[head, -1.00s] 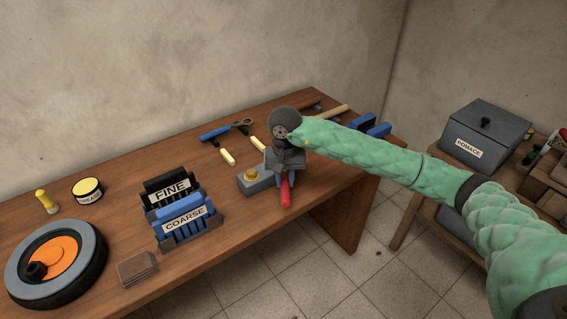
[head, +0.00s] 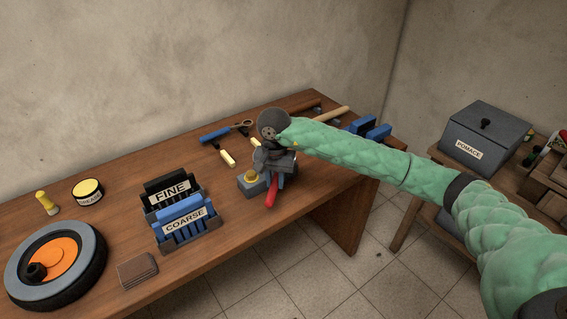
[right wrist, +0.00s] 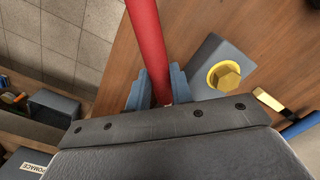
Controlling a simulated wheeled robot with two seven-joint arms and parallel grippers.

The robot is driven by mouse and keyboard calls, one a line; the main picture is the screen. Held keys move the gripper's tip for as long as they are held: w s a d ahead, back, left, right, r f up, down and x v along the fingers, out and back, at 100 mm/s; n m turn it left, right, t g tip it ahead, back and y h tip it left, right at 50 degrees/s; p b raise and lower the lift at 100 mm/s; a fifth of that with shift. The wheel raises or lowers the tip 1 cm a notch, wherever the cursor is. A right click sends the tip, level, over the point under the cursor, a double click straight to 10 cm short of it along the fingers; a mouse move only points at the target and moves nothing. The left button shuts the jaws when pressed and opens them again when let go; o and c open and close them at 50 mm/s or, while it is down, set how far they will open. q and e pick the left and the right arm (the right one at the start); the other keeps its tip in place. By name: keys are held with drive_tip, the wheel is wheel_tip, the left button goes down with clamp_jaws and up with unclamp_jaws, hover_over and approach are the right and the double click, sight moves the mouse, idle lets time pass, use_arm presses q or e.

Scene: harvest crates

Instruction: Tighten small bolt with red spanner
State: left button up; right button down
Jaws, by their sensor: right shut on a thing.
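My right gripper (head: 275,178) is shut on the red spanner (head: 271,196) just above the bench. In the right wrist view the red handle (right wrist: 147,40) runs up from between the blue-grey fingers (right wrist: 158,95). The spanner's working end is hidden by the gripper. The yellow hex bolt (right wrist: 228,76) sits on a grey block (right wrist: 208,58), beside the gripper and apart from the visible part of the spanner. In the head view the bolt (head: 251,175) shows just left of the gripper. My left gripper is not in view.
The wooden bench (head: 225,255) carries FINE and COARSE racks (head: 180,228), a wheel (head: 90,270) and a grease tin (head: 88,190) on the left. A blue-handled tool (head: 215,134) and other tools lie behind. A POMACE box (head: 485,130) stands on the right.

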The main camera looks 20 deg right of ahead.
drive_tip(key=shift+w+a+m, duration=0.2)
drive_tip(key=shift+a+m, duration=0.15)
drive_tip(key=shift+m, duration=0.05)
drive_tip(key=shift+s+d+n, duration=0.25)
drive_tip(key=shift+d+n, duration=0.3)
drive_tip(key=shift+n, duration=0.05)
drive_tip(key=shift+s+d, duration=0.1)
drive_tip(key=shift+d, duration=0.1)
drive_tip(key=c, duration=1.8)
unclamp_jaws()
drive_tip(key=shift+c, duration=0.2)
clamp_jaws()
drive_tip(key=shift+c, duration=0.9)
unclamp_jaws()
clamp_jaws()
drive_tip(key=shift+s+d+n+b, duration=0.1)
drive_tip(key=shift+d+n+b, duration=0.1)
drive_tip(key=shift+n+b, duration=0.35)
